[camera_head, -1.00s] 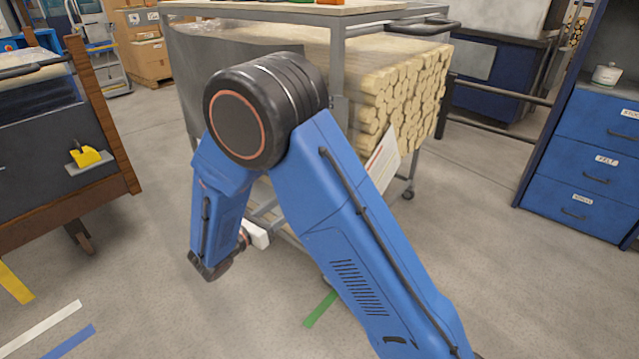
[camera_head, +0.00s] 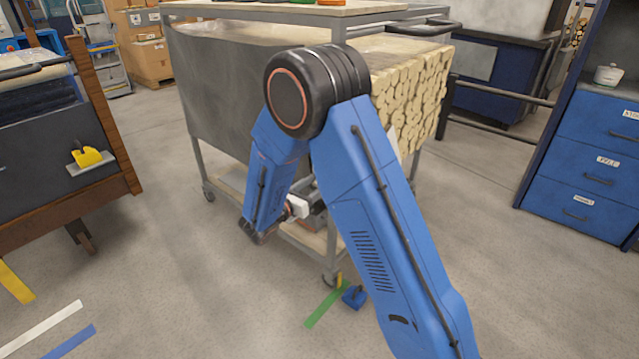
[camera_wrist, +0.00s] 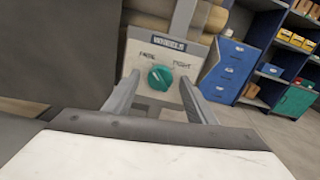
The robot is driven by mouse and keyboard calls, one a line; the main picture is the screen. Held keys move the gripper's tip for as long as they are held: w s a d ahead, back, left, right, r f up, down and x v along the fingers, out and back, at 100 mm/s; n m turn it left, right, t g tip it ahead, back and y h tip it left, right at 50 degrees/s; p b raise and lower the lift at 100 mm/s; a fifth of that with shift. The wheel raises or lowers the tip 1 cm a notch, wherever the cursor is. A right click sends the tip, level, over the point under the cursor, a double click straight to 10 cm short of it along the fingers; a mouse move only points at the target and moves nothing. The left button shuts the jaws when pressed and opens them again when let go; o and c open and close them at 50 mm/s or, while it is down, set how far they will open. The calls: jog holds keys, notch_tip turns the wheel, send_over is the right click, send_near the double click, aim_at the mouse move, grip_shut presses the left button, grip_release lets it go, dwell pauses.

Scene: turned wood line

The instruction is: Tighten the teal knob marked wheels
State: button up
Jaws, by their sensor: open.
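The teal knob (camera_wrist: 160,77) sits on a pale panel (camera_wrist: 143,52) under a label reading "WHEELS" in the wrist view. The panel has a word that looks like "FREE" at its left and "TIGHT" at its right. The knob's pale line slants, its upper end toward the left. My gripper (camera_wrist: 158,90) is open, with one finger to each side of the knob in the picture. I cannot tell whether either finger touches it. In the head view my arm hides the knob and most of the panel.
The panel is on a grey cart (camera_head: 222,95) loaded with pale wood rods (camera_head: 420,92). A blue object (camera_head: 354,297) lies on the floor beside a green tape strip (camera_head: 325,306). Blue drawers (camera_head: 590,165) stand at right; a wooden-sided cart (camera_head: 108,120) stands at left.

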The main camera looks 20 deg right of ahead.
jog(key=shift+w+d, duration=0.35)
jog(key=shift+d, duration=0.15)
jog(key=c, duration=1.1)
jog(key=shift+o, duration=0.3)
jog(key=shift+m, duration=0.5)
jog(key=shift+s+f+m, duration=0.1)
jog(key=shift+m, duration=4.1)
jog(key=shift+s+f+m, duration=0.1)
jog(key=shift+m, duration=4.1)
